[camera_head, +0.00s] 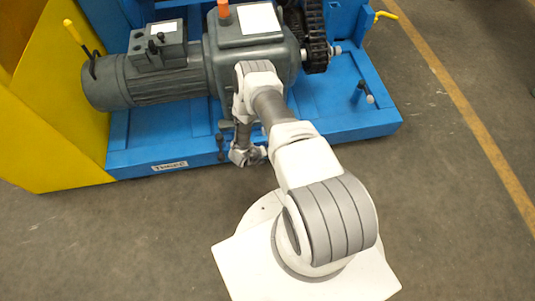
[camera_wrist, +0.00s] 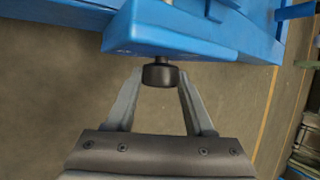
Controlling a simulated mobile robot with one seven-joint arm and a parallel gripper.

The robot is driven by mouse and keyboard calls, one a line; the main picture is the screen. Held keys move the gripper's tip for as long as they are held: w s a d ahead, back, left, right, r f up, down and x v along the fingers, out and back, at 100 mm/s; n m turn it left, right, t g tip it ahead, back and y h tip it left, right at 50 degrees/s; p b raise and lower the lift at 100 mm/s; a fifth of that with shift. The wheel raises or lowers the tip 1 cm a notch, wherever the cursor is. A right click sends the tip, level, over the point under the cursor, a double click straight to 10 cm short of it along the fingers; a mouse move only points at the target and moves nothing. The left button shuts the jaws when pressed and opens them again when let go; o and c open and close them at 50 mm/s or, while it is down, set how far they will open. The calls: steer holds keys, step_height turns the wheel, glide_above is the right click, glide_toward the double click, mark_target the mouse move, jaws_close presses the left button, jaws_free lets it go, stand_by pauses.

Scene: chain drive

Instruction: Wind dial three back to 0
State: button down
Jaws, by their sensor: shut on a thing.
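A dark round knob (camera_wrist: 160,76) on a short stem sticks out from the front edge of the blue base (camera_wrist: 190,40) in the wrist view. My gripper (camera_wrist: 160,72) has one finger on each side of the knob and is shut on it. In the head view my gripper (camera_head: 247,156) is at the front edge of the blue base (camera_head: 330,125), and my wrist hides the knob. No pointer or number can be read on the knob. A small white plate with dark lettering (camera_head: 169,166) is on the base's front edge, left of my gripper.
A grey motor (camera_head: 150,84) and gearbox stand on the base behind my arm, with a dark chain (camera_head: 316,35) at their right. A yellow panel (camera_head: 50,130) stands at the left. A small fitting (camera_head: 363,91) is at the right. The floor in front is clear.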

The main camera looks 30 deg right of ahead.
steer(key=h, duration=0.3)
steer(key=shift+a+f+n+g, duration=0.2)
steer(key=shift+a+n+g, duration=0.1)
steer(key=shift+n, duration=0.1)
steer(key=shift+w+f+n+h, duration=0.1)
steer(key=shift+n+h, duration=0.3)
steer(key=shift+h, duration=1.3)
steer(key=shift+c, duration=1.4)
jaws_free()
steer(key=shift+a, duration=0.1)
steer(key=p+v, duration=0.3)
steer(key=v, duration=1.4)
steer(key=shift+w, duration=0.2)
